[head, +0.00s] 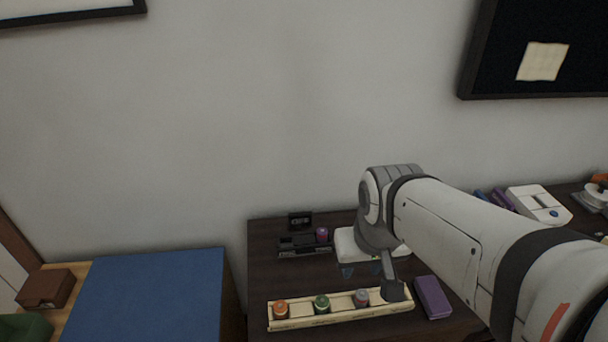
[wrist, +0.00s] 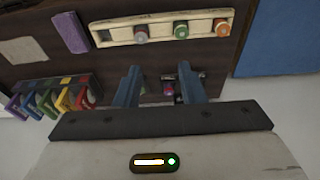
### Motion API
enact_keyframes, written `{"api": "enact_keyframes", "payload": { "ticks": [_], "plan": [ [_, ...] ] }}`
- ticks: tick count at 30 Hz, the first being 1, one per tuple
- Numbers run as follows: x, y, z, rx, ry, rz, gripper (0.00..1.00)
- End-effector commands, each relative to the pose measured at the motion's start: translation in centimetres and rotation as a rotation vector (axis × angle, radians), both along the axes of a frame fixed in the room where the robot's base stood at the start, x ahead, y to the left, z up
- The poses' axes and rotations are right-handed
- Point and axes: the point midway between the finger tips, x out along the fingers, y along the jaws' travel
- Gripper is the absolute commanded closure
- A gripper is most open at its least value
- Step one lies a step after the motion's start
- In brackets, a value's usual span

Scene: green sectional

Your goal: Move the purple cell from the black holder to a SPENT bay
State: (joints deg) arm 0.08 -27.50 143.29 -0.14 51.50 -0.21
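The purple cell (head: 321,234) stands upright at the black holder (head: 290,253), near the wall. In the wrist view the purple cell (wrist: 168,88) shows between and beyond the fingers, with part of the black holder (wrist: 182,98) beside it. The cream rack (wrist: 160,17) holds an orange, a green and a greyish cell. Its bay (wrist: 104,36) at the left end in the wrist view looks empty. I cannot read any SPENT label.
A purple box (head: 432,297) lies right of the rack. A white object (head: 348,243) sits behind my wrist. Several coloured frames (wrist: 50,97) stand left of the fingers in the wrist view. A blue-topped surface (head: 150,295) is at the left.

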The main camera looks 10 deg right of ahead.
Motion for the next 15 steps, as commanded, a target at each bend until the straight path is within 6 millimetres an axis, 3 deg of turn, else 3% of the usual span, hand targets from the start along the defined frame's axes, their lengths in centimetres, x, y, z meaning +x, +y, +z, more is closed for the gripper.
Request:
{"api": "enact_keyframes", "payload": {
  "ticks": [6, 10, 13, 15],
  "plan": [
    [0.0, 0.0, 0.0, 0.000, 0.000, 0.000, 0.64],
    [0.5, -0.4, -0.4, -0.012, -0.012, -0.006, 0.53],
    [2.6, -1.4, -1.5, -0.059, -0.065, -0.010, 0.45],
    [5.1, -2.9, -2.7, -0.110, -0.131, -0.013, 0.45]
  ]
}}
